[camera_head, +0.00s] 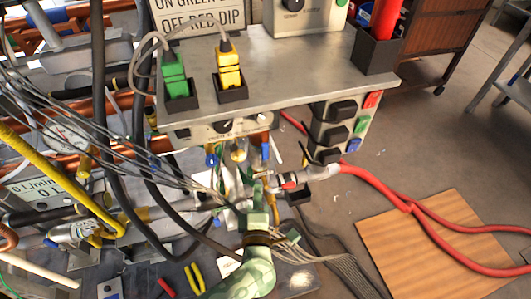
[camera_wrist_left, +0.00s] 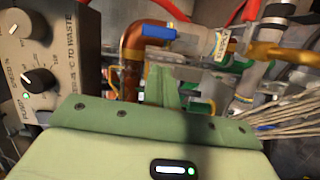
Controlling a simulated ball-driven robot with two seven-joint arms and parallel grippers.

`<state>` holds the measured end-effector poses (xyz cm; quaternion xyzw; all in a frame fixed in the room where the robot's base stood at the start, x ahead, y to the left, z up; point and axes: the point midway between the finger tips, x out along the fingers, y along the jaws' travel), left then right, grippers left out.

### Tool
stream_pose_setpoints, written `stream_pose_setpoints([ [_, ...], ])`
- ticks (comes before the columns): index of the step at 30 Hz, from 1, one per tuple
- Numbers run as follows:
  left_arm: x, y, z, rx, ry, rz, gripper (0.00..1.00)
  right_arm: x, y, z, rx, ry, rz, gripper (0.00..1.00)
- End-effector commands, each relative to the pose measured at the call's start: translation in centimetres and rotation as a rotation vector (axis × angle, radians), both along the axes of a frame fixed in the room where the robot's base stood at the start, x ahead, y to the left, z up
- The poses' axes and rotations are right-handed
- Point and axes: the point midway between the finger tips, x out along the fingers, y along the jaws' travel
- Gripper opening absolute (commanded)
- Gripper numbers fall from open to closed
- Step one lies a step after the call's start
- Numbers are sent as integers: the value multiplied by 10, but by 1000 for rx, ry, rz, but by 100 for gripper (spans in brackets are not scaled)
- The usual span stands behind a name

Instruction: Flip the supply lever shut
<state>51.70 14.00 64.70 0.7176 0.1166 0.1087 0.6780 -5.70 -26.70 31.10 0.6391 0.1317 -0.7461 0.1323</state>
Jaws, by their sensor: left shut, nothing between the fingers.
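My left gripper (camera_head: 257,188) reaches up from the bottom of the head view into the cluster of pipes and fittings below the shelf. Its green fingers are closed together and hold nothing; they also show in the left wrist view (camera_wrist_left: 165,88). In that view a blue lever handle (camera_wrist_left: 158,31) lies just beyond the fingertips, beside a copper pipe elbow (camera_wrist_left: 135,45). I cannot tell whether the fingers touch it. I cannot tell for sure which handle is the supply lever. A red-banded fitting (camera_head: 290,181) sits right of the gripper in the head view. My right gripper is not in view.
A grey shelf (camera_head: 300,75) with green (camera_head: 175,75) and yellow (camera_head: 229,70) connectors overhangs the fittings. Grey cables and black hoses crowd the left. A red hose (camera_head: 385,190) runs right past a wooden board (camera_head: 450,245). A knob panel (camera_wrist_left: 45,60) stands left in the wrist view.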

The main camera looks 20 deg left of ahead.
Motion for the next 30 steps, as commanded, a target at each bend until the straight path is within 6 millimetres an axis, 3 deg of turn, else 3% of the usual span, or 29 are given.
stream_pose_setpoints([
  [14,6,2,6,-54,-18,30,0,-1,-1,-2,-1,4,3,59],
  [30,84,31,2,-52,-16,30,0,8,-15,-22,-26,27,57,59],
])
